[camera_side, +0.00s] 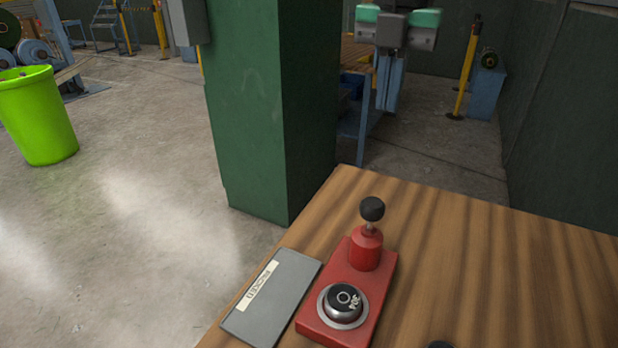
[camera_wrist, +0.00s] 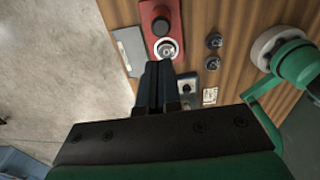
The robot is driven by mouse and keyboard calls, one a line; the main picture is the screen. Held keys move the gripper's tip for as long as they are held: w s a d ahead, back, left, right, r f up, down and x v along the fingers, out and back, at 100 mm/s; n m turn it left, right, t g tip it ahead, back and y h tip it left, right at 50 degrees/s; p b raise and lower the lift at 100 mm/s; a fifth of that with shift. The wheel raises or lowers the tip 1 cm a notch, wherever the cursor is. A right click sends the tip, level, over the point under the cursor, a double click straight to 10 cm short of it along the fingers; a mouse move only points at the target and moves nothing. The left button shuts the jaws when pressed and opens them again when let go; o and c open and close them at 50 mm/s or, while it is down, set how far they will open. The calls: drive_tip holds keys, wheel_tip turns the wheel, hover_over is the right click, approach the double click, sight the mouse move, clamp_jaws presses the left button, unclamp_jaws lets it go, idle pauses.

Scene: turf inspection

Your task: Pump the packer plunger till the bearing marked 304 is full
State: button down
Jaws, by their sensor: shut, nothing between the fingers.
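The red packer (camera_side: 382,290) stands on the wooden table, its plunger (camera_side: 372,210) topped by a black knob and raised on a bare metal rod. The bearing marked 304 (camera_side: 343,300) sits on the packer's front part, its black cap facing up. The packer also shows at the top of the wrist view (camera_wrist: 148,12), with the bearing (camera_wrist: 168,48) just beyond my fingertips in the picture. My gripper (camera_side: 388,106) hangs above and behind the packer in the side view, apart from it, shut and empty. Its closed fingers also show in the wrist view (camera_wrist: 158,66).
A grey labelled plate (camera_side: 272,298) lies left of the packer. The wrist view shows two small dark round parts (camera_wrist: 213,41) (camera_wrist: 212,63), a blue block (camera_wrist: 187,84), a white label (camera_wrist: 209,96) and a green device (camera_wrist: 295,62) to the right. A green column (camera_side: 250,110) stands behind the table.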

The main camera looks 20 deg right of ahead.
sight(372, 201)
drive_tip(key=shift+r, duration=0.55)
drive_tip(key=shift+f, duration=0.15)
wheel_tip(372, 201, down, 14)
drive_tip(key=shift+r, duration=0.1)
idle(0.4)
drive_tip(key=shift+f, duration=1.1)
drive_tip(key=shift+r, duration=0.1)
wheel_tip(372, 201, up, 14)
